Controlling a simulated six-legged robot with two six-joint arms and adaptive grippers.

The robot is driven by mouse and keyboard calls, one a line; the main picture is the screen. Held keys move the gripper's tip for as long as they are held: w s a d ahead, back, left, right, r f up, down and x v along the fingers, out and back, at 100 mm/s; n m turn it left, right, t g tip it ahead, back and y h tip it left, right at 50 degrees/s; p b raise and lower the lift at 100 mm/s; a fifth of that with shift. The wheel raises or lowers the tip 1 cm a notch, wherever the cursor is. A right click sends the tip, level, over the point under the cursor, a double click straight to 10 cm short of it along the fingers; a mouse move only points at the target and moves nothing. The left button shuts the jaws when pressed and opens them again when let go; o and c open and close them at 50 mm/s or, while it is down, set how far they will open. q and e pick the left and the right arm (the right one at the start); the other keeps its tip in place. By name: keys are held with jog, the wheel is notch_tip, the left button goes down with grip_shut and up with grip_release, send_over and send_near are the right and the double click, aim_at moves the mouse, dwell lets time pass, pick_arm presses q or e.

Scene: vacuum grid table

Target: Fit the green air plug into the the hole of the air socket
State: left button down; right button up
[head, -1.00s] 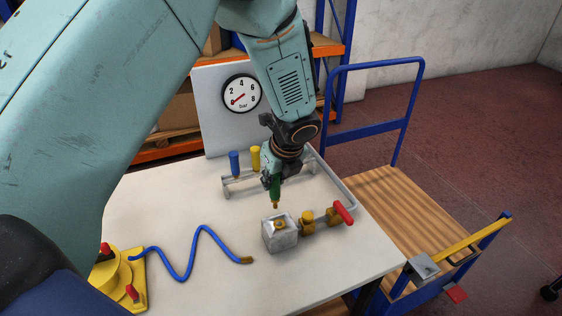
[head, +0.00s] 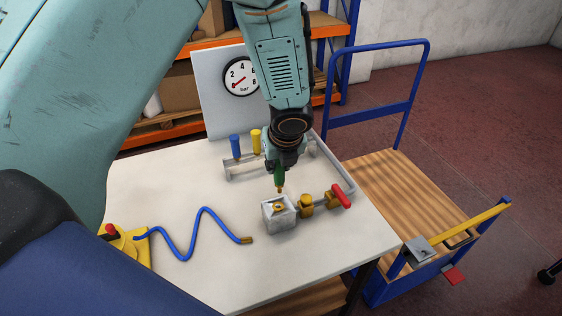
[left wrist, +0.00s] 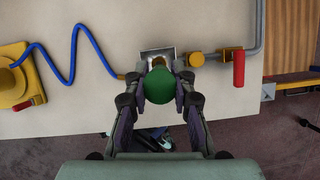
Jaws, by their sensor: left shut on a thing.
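The green air plug (head: 279,176) is held upright with its brass tip pointing down. My left gripper (head: 279,168) is shut on it. The air socket (head: 279,213) is a grey metal block with a brass-ringed hole on top, and the plug's tip is just above it with a small gap. In the left wrist view the round green top of the plug (left wrist: 159,85) sits between the fingers of my left gripper (left wrist: 160,92) and hides most of the socket (left wrist: 147,54) and its hole. My right gripper is not in view.
A brass valve with a red handle (head: 341,194) joins the socket's right side. Blue (head: 235,146) and yellow (head: 256,141) plugs stand in a rack behind. A blue hose (head: 190,240) lies on the white table (head: 150,205) at left. A blue trolley (head: 375,205) stands at right.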

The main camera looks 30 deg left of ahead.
aim_at(275, 178)
pick_arm(q)
jog(key=shift+a+f, duration=0.1)
jog(key=shift+a, duration=0.25)
jog(key=f+b, duration=0.3)
jog(key=shift+w+d+f, duration=0.1)
jog(key=shift+d+f, duration=0.15)
jog(key=shift+d, duration=0.1)
jog(key=shift+f+b, duration=0.25)
jog(key=shift+b, duration=0.1)
jog(key=shift+a+f, duration=0.1)
jog(key=shift+f, duration=0.15)
jog(key=shift+a+f+b, duration=0.3)
jog(key=shift+a+f, duration=0.05)
jog(key=shift+a, duration=0.15)
jog(key=shift+d+r, duration=0.25)
jog(key=shift+d, duration=0.25)
jog(key=shift+a+f, duration=0.15)
jog(key=shift+a, duration=0.2)
jog(key=shift+a+f, duration=0.15)
jog(key=shift+a, duration=0.05)
jog(key=shift+d, duration=0.25)
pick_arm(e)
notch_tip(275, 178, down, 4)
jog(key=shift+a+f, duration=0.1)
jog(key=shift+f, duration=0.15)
pick_arm(q)
jog(key=shift+a, duration=0.3)
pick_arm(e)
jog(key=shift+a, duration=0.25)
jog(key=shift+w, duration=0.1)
